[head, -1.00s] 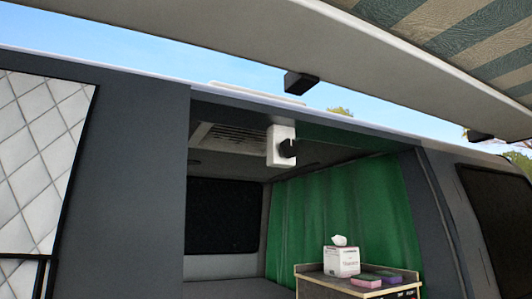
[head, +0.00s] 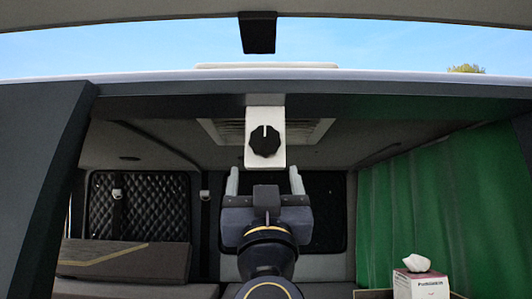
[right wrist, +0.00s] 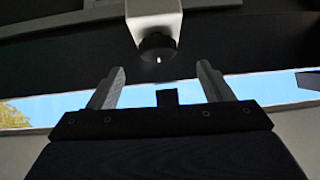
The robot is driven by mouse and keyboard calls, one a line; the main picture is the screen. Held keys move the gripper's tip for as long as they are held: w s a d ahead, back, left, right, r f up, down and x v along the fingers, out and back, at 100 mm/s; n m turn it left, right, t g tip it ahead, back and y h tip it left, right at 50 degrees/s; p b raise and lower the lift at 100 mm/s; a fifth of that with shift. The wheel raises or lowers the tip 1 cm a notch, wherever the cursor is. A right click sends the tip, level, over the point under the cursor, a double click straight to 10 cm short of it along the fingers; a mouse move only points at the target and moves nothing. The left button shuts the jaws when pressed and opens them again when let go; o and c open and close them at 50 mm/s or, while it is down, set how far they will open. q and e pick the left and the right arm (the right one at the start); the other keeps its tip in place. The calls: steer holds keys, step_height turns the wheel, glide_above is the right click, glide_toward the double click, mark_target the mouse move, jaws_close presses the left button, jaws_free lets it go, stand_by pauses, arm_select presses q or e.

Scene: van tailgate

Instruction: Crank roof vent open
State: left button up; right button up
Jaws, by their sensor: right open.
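The vent crank is a black knob (head: 264,140) with a white pointer line pointing up, on a white box (head: 265,114) hanging under the roof edge. The roof vent (head: 310,130) shows as a slatted panel in the ceiling behind the box, partly hidden. My right gripper (head: 265,174) is open and empty, its two pale fingers pointing up just below the box in the picture. In the right wrist view, the knob (right wrist: 158,47) is seen beyond and between the open fingers (right wrist: 160,72), apart from them. My left gripper is not in view.
The roof edge (head: 150,88) runs across above the box. A green curtain (head: 440,205) hangs at the right, with a tissue box (head: 415,284) in front. A brown case (head: 125,262) lies at the left. An awning bracket (head: 258,32) hangs above.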

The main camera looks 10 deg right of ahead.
mark_target(264, 147)
steer(key=shift+m+h, duration=0.5)
steer(key=shift+h, duration=0.4)
steer(key=p+x, duration=0.4)
steer(key=x, duration=0.4)
steer(key=shift+r, duration=0.2)
steer(key=shift+s, duration=0.1)
steer(key=c, duration=1)
steer(key=shift+o, duration=0.2)
steer(key=shift+a+m+g+h, duration=0.1)
steer(key=shift+m+g+h, duration=0.2)
steer(key=shift+m+h, duration=0.2)
